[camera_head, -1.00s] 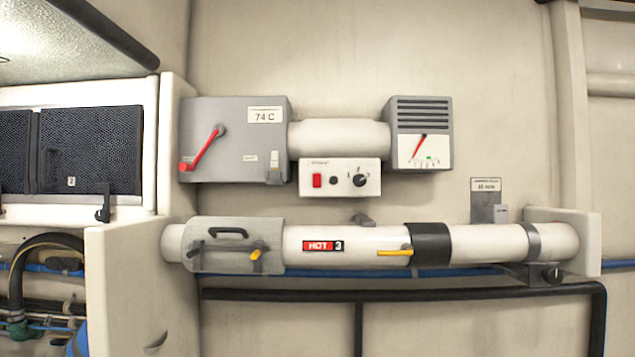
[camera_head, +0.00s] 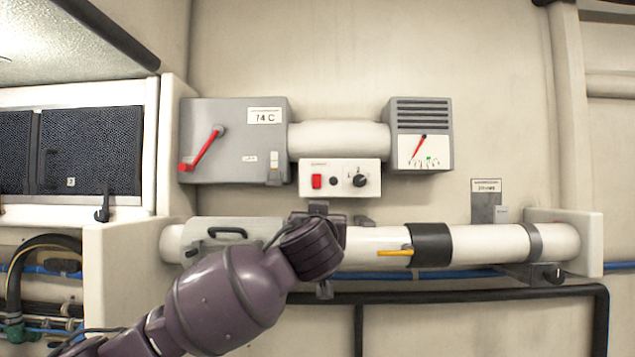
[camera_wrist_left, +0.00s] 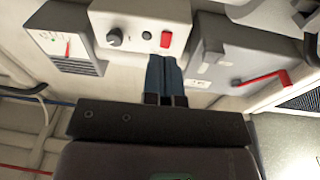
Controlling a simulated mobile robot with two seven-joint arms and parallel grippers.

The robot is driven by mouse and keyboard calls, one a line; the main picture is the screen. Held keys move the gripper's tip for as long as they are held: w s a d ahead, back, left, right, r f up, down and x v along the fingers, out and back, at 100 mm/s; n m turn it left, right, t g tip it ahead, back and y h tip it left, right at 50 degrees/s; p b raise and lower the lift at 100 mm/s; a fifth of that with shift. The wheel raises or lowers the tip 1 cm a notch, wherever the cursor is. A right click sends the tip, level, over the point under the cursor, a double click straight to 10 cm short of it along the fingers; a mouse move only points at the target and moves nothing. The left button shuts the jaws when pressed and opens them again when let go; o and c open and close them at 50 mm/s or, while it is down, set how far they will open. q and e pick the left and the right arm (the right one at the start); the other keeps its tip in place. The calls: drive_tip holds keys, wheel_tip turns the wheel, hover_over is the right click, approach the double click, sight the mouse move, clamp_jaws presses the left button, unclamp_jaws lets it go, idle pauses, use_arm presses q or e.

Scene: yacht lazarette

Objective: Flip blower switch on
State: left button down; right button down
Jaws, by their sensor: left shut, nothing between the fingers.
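The white control box (camera_head: 341,190) on the wall carries a red rocker switch (camera_head: 317,181), a small dark round spot (camera_head: 333,181) and a black knob (camera_head: 360,181). My left gripper (camera_head: 318,206) is just below the box, under the red switch, shut and empty. In the left wrist view, which is turned over, the blue fingertips (camera_wrist_left: 165,62) are close to the red switch (camera_wrist_left: 166,40). I cannot tell whether they touch it. The small dark spot shows no light. The right gripper is not in view.
A grey box with a red lever (camera_head: 203,148) is at the left of the control box. A vented unit with a gauge (camera_head: 425,145) is at the right. A white pipe (camera_head: 370,236) runs below, partly hidden by my left arm.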

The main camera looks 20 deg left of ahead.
sight(318, 178)
use_arm(q)
drive_tip(key=shift+n+y, duration=0.7)
drive_tip(key=shift+y, duration=0.1)
drive_tip(key=r, duration=0.2)
drive_tip(key=s+r, duration=0.1)
drive_tip(key=r, duration=0.2)
drive_tip(key=shift+s+a+r, duration=0.25)
drive_tip(key=shift+r, duration=0.1)
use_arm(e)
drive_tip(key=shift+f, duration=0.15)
